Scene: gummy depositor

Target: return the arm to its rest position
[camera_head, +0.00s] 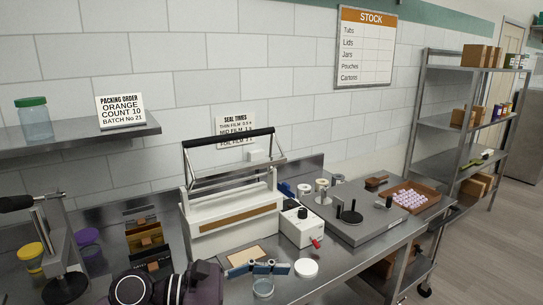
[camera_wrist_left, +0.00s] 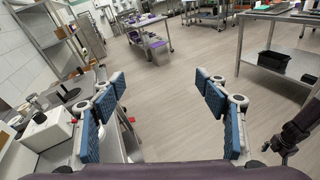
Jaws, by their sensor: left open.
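My left arm, dark purple, comes in at the bottom of the head view. Its gripper (camera_head: 256,268) is over the front part of the steel bench (camera_head: 330,290), in front of the white sealer. In the left wrist view the blue-padded fingers of the left gripper (camera_wrist_left: 160,88) are spread wide. Nothing is between them; only floor shows behind. Dark and grey parts at the right edge of the wrist view look like my right arm (camera_wrist_left: 297,130); its fingers cannot be made out. It is out of the head view.
Open floor (camera_wrist_left: 180,120) is beyond.

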